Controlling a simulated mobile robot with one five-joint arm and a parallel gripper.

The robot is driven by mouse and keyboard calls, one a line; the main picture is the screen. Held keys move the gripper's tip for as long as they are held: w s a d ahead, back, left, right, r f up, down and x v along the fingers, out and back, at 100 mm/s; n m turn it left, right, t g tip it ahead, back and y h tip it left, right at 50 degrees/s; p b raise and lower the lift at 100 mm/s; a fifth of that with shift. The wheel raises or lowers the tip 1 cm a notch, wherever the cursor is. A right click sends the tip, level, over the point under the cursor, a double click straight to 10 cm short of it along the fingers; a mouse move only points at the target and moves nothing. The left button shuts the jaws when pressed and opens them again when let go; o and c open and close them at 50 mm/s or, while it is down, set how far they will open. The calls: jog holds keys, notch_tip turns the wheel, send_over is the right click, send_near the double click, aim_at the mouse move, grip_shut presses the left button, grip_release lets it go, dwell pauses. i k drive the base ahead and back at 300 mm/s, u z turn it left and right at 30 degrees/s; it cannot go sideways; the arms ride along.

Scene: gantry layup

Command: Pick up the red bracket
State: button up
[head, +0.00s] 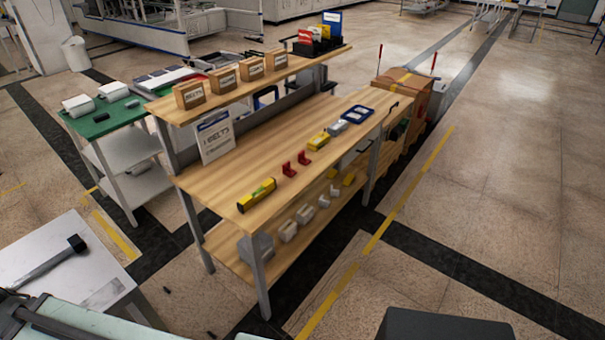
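Two small red brackets stand on the wooden bench top (245,172), close to its front edge. One red bracket (289,170) is nearer. The other red bracket (304,158) is just behind it and to the right. Both look L-shaped and upright, with a small gap between them. The frame does not show which of the two the task means. My gripper is not in view.
A yellow level (257,195) lies left of the brackets; a yellow item (318,140), a grey item (337,128) and a blue tray (358,114) lie right. A sign (214,136) and upper shelf (285,75) stand behind. Floor (450,185) right of the bench is open.

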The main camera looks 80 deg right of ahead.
aim_at(286, 171)
jog(key=z, duration=3.7)
jog(key=k, duration=1.05)
jog(key=u, duration=0.85)
jog(key=i, duration=1)
jog(key=u, duration=0.05)
